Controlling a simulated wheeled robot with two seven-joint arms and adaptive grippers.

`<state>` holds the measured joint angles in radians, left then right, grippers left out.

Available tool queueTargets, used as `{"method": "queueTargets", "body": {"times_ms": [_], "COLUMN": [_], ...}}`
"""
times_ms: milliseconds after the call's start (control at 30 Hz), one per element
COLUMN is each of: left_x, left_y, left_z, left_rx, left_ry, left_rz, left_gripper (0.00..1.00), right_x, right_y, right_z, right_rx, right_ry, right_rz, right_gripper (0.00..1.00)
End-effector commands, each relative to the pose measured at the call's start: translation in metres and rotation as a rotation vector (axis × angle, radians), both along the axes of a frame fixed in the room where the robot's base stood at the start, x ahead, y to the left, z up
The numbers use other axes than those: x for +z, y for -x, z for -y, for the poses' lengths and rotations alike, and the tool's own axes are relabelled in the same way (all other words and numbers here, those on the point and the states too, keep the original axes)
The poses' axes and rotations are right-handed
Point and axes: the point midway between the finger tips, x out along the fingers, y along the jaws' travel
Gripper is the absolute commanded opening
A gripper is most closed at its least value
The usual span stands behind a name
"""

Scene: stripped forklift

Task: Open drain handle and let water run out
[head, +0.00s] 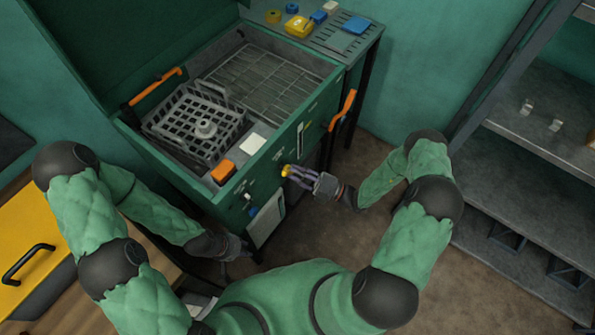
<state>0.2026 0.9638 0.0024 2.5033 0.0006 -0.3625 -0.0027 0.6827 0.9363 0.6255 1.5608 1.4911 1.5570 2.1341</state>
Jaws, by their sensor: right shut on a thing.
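In the head view a green washing cabinet (262,190) stands with its lid up. A small yellow handle (286,170) sits on its front panel, which I take to be the drain handle. My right gripper (291,172) is shut on this yellow handle, and its fingers hide part of it. My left gripper (246,250) hangs low near the cabinet's lower left front, apart from the yellow handle. Its fingers are too small and dark to show whether they are open. No running water shows.
Inside the cabinet are a grey basket (190,120) and a wire rack (262,78). An orange handle (343,108) juts from its right side. A side shelf (335,35) holds small items. Metal shelving (530,140) stands right, a yellow case (30,245) left. Brown floor (400,270) lies open between.

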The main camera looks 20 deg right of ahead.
Motion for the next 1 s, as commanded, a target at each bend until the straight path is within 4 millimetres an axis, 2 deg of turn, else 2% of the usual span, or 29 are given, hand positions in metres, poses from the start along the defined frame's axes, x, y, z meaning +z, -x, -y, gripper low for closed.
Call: {"method": "queueTargets", "body": {"times_ms": [33, 600, 1000], "left_x": [-0.0004, -0.0012, 0.0001], "left_y": [0.0, -0.0001, 0.0], "left_z": [0.0, 0.0, 0.0], "left_rx": [0.0, 0.0, 0.0], "left_ry": [0.0, 0.0, 0.0], "left_rz": [0.0, 0.0, 0.0], "left_gripper": [0.32, 0.32, 0.32], "right_x": [-0.0021, -0.0023, -0.0017], "right_y": [0.0074, 0.0074, 0.0066], "right_z": [-0.0087, -0.0094, -0.0089], "right_rx": [0.02, 0.02, 0.018], "right_ry": [-0.047, -0.453, -0.61], "right_rz": [-0.038, -0.347, -0.466], "right_gripper": [0.0, 0.0, 0.0]}}
